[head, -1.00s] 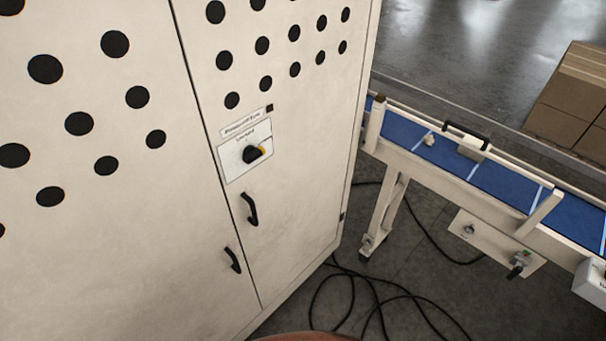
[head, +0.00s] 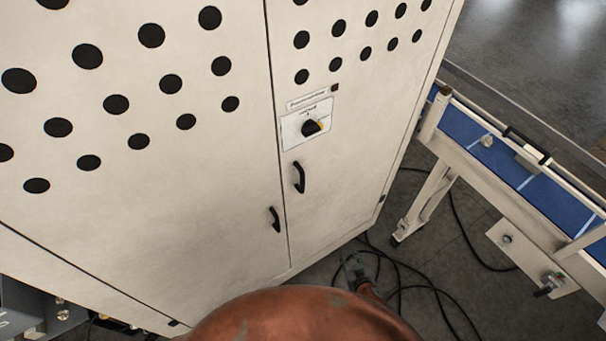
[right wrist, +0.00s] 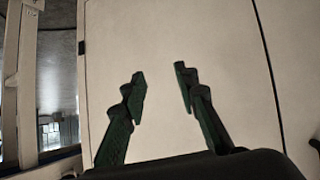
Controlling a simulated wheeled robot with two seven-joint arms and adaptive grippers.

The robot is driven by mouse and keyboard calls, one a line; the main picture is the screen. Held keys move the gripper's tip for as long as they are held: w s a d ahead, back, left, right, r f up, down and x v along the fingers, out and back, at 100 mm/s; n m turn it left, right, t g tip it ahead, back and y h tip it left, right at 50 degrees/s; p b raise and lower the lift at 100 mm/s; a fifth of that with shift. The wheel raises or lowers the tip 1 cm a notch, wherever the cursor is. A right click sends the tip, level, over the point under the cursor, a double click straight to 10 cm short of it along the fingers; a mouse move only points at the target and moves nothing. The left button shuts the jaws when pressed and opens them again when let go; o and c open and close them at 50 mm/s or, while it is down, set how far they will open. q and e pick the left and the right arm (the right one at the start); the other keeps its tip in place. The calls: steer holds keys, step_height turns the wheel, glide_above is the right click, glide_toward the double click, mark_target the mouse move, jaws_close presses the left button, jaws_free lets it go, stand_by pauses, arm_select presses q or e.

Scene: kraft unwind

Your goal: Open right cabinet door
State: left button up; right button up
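The right cabinet door (head: 335,210) is a cream panel, shut flush beside the left door (head: 180,210). Its black upright handle (head: 299,177) sits near the seam, below a dark rotary knob (head: 311,127) on a white label plate. The left door has its own black handle (head: 275,219). My right gripper (head: 357,270) is low, in front of the right door's lower part, below and right of its handle, touching nothing that I can see. In the right wrist view the gripper (right wrist: 160,85) is open and empty, facing the plain door panel (right wrist: 190,30). My left gripper is out of view.
A blue-belted conveyor (head: 490,150) with a cream frame stands right of the cabinet. Black cables (head: 440,295) lie on the grey floor below it. Dark equipment (head: 40,310) shows at the lower left.

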steer(key=w+a+r+t+y+p, duration=0.15)
steer(key=a+r, duration=0.25)
steer(key=r, duration=0.5)
steer(key=w+a+r+t+y, duration=0.1)
steer(key=w+a+r, duration=0.25)
steer(key=r, duration=0.55)
steer(key=n+t+y+p, duration=0.1)
steer(key=t+y+p, duration=0.1)
steer(key=t+y, duration=0.1)
glide_toward(303, 182)
steer(key=x, duration=0.4)
steer(key=p+x, duration=0.1)
steer(key=x, duration=0.5)
steer(key=shift+w+a+r, duration=0.1)
steer(key=shift+w+a, duration=0.05)
steer(key=shift+w, duration=0.2)
jaws_close()
